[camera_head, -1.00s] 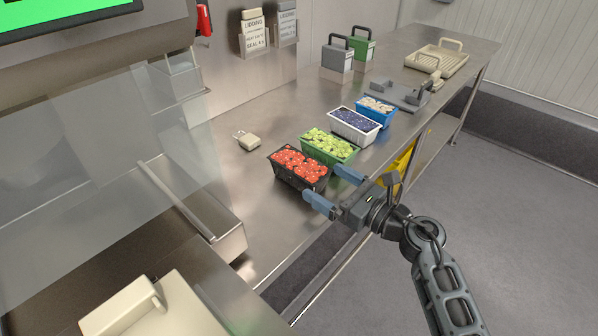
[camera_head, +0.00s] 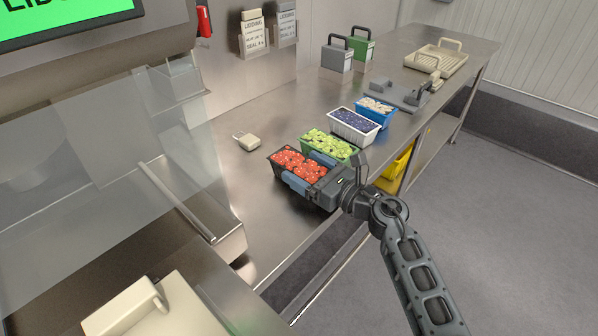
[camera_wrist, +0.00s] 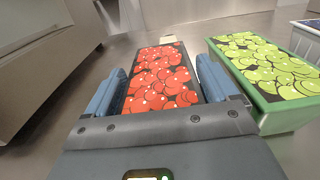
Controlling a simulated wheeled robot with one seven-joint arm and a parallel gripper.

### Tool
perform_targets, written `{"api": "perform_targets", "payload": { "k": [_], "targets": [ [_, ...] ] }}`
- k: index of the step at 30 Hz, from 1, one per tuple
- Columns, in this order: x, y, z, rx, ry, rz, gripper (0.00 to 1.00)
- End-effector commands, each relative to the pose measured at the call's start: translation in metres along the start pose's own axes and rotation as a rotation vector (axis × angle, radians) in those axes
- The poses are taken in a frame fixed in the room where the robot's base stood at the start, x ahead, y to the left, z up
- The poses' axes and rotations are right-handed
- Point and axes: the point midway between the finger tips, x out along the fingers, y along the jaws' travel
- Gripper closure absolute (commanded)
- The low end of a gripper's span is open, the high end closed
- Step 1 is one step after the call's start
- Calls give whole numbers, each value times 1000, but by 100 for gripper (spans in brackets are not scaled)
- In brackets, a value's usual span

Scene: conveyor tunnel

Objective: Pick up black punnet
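The black punnet (camera_head: 281,171) of red fruit stands upright on the steel table, nearest in the row of punnets. Its red fruit also fills the middle of the wrist view, where the punnet (camera_wrist: 161,76) lies between my fingers. My gripper (camera_head: 309,172) is at the punnet, with one blue finger along each long side. In the wrist view the gripper (camera_wrist: 160,88) has its fingers apart around the punnet. They look very close to its walls, but I cannot tell whether they press on them. The lower walls are partly hidden by my gripper.
A green punnet (camera_head: 345,158) of green fruit stands close beside the black one. A white punnet (camera_head: 335,121) of dark berries and a blue punnet (camera_head: 388,122) stand farther back. A beige block (camera_head: 249,141) lies left. A machine with a clear panel (camera_head: 110,170) is at left.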

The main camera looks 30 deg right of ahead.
Motion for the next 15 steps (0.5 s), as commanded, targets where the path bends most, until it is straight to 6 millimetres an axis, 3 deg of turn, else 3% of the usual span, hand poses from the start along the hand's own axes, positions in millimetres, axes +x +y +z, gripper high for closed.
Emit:
{"api": "perform_targets", "payload": {
  "k": [2, 15],
  "targets": [
    [0, 0, 0, 0, 0, 0, 21],
    [0, 0, 0, 0, 0, 0, 63]
  ]
}}
